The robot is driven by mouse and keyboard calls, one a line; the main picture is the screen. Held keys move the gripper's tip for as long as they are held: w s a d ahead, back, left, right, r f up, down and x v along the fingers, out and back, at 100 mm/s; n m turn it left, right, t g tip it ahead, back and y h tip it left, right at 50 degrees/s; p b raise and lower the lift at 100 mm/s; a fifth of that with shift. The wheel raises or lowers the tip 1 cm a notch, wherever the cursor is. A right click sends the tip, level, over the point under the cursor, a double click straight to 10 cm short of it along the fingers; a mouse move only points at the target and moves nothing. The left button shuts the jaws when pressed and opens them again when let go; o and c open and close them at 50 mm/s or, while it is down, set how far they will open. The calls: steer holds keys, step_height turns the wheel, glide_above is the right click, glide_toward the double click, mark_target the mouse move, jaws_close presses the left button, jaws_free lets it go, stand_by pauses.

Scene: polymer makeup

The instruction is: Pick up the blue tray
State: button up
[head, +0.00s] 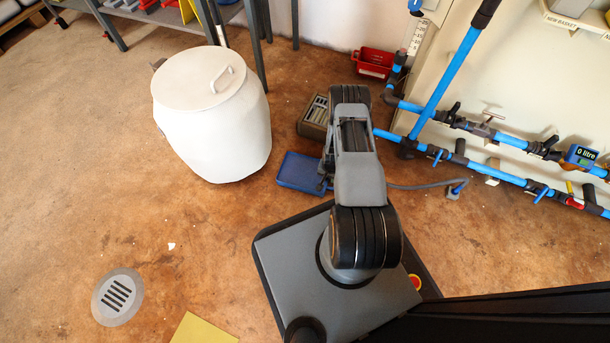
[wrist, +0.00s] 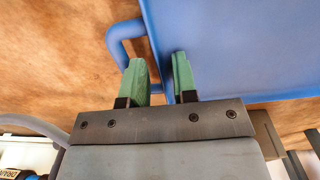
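The blue tray (head: 303,171) lies on the brown floor in the head view, left of my arm, which covers part of its right side. In the wrist view the blue tray (wrist: 230,50) fills the upper right, with a looped blue handle (wrist: 115,45) on its left edge. My gripper (wrist: 160,66) has two green fingers with a clear gap between them. The tray's edge shows in that gap. The left finger overlaps part of the handle in the picture; I cannot tell whether it touches. In the head view the fingers are mostly hidden by my arm.
A white barrel (head: 212,120) stands left of the tray. A grey-brown box (head: 314,115) sits just behind it, and a red bin (head: 375,64) stands by the wall. Blue pipes (head: 446,75) run along the right. The floor at left, around the drain (head: 118,297), is mostly clear.

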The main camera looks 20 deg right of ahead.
jaws_close()
steer(key=shift+r, duration=0.1)
stand_by(0.3)
